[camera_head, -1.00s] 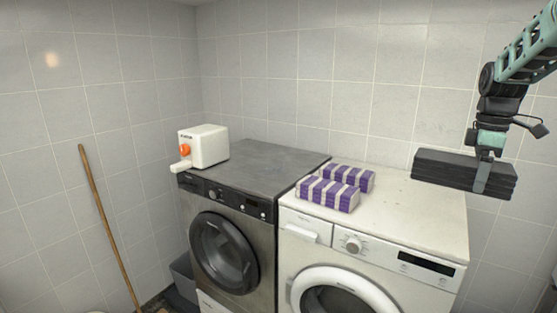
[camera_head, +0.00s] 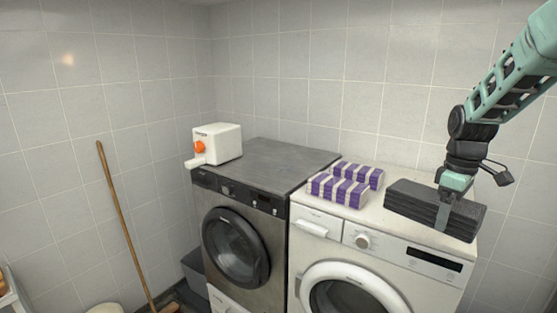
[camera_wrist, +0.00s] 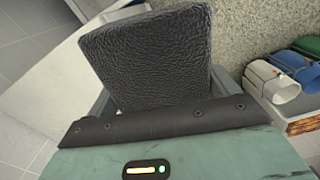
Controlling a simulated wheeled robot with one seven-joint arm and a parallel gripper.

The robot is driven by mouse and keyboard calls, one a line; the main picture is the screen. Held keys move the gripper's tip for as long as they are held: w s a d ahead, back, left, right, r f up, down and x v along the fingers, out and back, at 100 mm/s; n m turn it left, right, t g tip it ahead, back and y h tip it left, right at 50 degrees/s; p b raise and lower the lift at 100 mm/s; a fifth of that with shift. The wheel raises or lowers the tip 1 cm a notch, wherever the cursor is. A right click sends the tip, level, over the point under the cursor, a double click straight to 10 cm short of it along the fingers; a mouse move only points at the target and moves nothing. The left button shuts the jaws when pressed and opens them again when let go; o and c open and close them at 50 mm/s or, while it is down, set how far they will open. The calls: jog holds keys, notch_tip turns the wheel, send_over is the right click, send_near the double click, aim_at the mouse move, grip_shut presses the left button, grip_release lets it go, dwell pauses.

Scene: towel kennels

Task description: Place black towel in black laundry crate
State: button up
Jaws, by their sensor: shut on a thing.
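The black towel (camera_head: 412,199) is a folded, layered dark slab. It is at the right end of the white washing machine's top in the head view; I cannot tell whether it touches that top. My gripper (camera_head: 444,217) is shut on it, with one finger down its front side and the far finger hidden. In the wrist view the towel (camera_wrist: 150,60) shows a rough, dark face between the grey fingers. A dark grey bin (camera_head: 194,268) stands on the floor left of the dark washer, mostly hidden; I cannot tell whether it is the black laundry crate.
Two purple-and-white striped bundles (camera_head: 340,189) lie on the white washer (camera_head: 330,232). A white box with an orange knob (camera_head: 216,145) stands on the dark washer (camera_head: 265,165). A broom (camera_head: 120,215) leans at left. The wrist view shows coloured rolls (camera_wrist: 290,72) at right.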

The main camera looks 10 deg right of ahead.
jog(key=w+a+f+m, duration=0.2)
jog(key=a+f+m, duration=0.1)
jog(key=a+f, duration=0.7)
jog(key=w+a+f+m, duration=0.2)
jog(key=a+f, duration=0.8)
jog(key=f, duration=0.1)
jog(key=s+f+b, duration=0.2)
jog(key=f+b, duration=0.8)
jog(key=f, duration=0.2)
jog(key=s+f+b, duration=0.2)
jog(key=f+b, duration=0.8)
jog(key=f, duration=0.3)
jog(key=shift+s+d+f+b, duration=0.2)
jog(key=shift+s+f+b, duration=0.1)
jog(key=shift+b, duration=0.1)
